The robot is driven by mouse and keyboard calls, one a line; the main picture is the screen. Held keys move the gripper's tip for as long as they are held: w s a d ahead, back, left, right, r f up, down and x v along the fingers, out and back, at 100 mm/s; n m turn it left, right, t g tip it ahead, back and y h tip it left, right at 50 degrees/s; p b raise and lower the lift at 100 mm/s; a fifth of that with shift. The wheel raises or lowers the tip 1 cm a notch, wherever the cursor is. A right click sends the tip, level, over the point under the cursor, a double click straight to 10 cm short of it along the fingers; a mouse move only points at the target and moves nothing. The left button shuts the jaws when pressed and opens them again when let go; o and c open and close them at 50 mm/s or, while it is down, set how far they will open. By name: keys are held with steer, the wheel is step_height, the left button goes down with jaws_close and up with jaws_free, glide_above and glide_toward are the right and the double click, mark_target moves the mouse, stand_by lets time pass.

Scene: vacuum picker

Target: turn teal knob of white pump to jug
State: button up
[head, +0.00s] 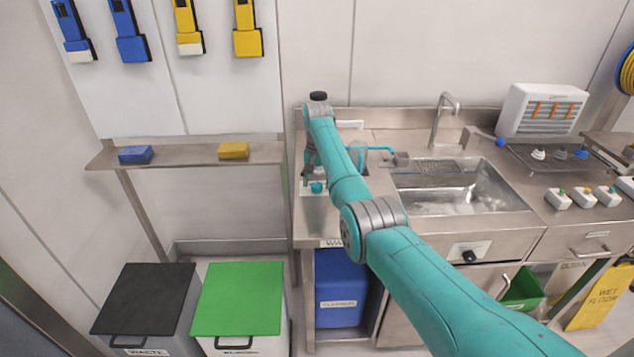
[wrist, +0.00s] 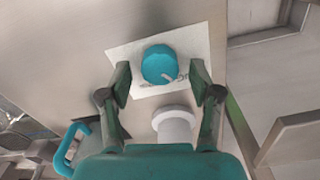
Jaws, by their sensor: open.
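The teal knob (wrist: 158,64) sits on a white label plate (wrist: 200,40) in the wrist view. A pale pointer mark on the knob faces down and right; the plate's lettering is partly hidden. My gripper (wrist: 160,78) is open, with one finger on each side of the knob. A white cylindrical part (wrist: 175,125), perhaps of the pump, stands just below the plate. A teal handle (wrist: 67,150), seemingly the jug's, shows at lower left. In the head view the knob (head: 317,187) is below my gripper (head: 312,168); my arm hides much of the pump.
A sink (head: 460,190) with a tap (head: 441,120) lies right of my arm. A shelf (head: 190,154) with blue and yellow sponges is at left, above the black-lidded (head: 145,295) and green-lidded (head: 238,295) bins. A white box (head: 540,110) stands at back right.

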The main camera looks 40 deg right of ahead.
mark_target(317, 183)
step_height(317, 183, up, 12)
stand_by(0.5)
steer(key=shift+f, duration=0.15)
